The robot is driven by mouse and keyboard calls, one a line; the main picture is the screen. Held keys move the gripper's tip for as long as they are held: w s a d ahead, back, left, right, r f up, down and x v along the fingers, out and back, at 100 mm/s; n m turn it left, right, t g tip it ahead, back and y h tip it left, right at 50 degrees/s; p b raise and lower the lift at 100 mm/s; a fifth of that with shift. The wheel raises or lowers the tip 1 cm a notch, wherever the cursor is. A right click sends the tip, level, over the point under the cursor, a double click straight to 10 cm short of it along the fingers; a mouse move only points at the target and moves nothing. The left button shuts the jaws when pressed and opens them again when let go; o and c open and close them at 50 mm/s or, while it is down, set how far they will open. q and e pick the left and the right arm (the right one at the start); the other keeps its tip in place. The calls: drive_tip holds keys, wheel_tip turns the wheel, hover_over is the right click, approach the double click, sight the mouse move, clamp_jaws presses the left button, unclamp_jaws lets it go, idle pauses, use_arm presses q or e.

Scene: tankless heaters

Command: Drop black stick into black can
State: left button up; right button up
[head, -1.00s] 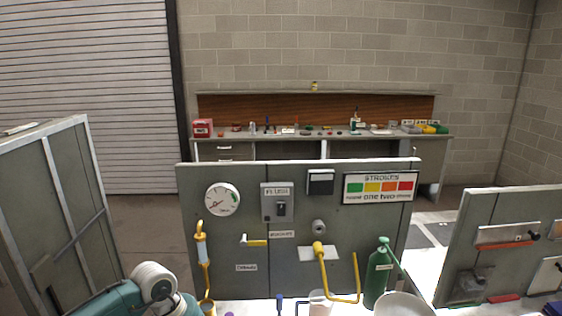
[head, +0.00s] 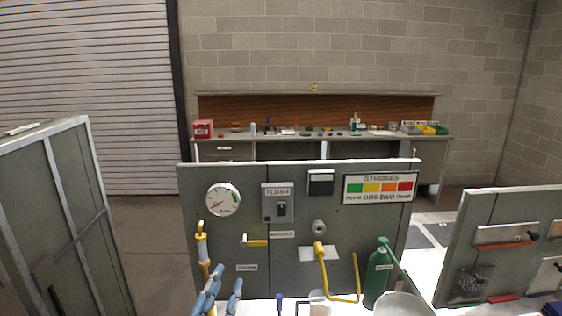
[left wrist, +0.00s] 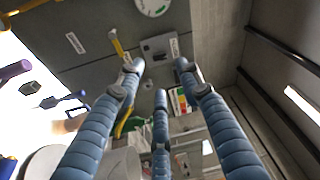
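My left gripper (head: 222,284) rises from the bottom edge of the head view, in front of the lower left of the grey panel. Its blue-grey fingers are spread with nothing between them; they also show apart in the left wrist view (left wrist: 160,78). A thin dark bent piece (head: 302,303) stands right of the gripper at the bottom edge; I cannot tell whether it is the black stick. A small black block (left wrist: 30,88) lies on the white surface in the left wrist view. I cannot make out a black can. My right gripper is not in view.
The grey panel (head: 290,265) with gauge and switches stands just ahead. A blue-handled tool (head: 280,302), a translucent cup (head: 319,303), a green bottle (head: 377,275) and a white round bowl-like thing (head: 404,304) crowd its foot. A purple handle (left wrist: 14,70) lies on the white surface.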

use_arm(q)
drive_tip(key=s+a+f+n+g+y, duration=0.2)
drive_tip(key=s+a+f+n+g, duration=0.25)
drive_tip(key=f, duration=0.35)
drive_tip(key=s+a+f+n+g+y, duration=0.25)
drive_tip(key=s+a+f+n, duration=0.2)
drive_tip(key=f, duration=0.35)
drive_tip(key=s+d+f+n+g+h, duration=0.1)
drive_tip(key=s+f+n+g, duration=0.3)
drive_tip(key=s, duration=0.7)
drive_tip(key=s+f+n+g+h, duration=0.15)
drive_tip(key=s+f+g, duration=0.35)
drive_tip(key=s, duration=0.6)
wheel_tip(320, 180, down, 32)
drive_tip(key=y+b, duration=0.1)
drive_tip(key=b, duration=0.4)
drive_tip(key=s+a+f+g+b, duration=0.1)
drive_tip(key=s+a+f+b, duration=0.2)
drive_tip(key=s+f, duration=1.5)
wheel_tip(320, 180, down, 4)
drive_tip(key=shift+s+r+g+b, duration=0.15)
drive_tip(key=shift+g+b, duration=0.25)
drive_tip(key=shift+b, duration=0.6)
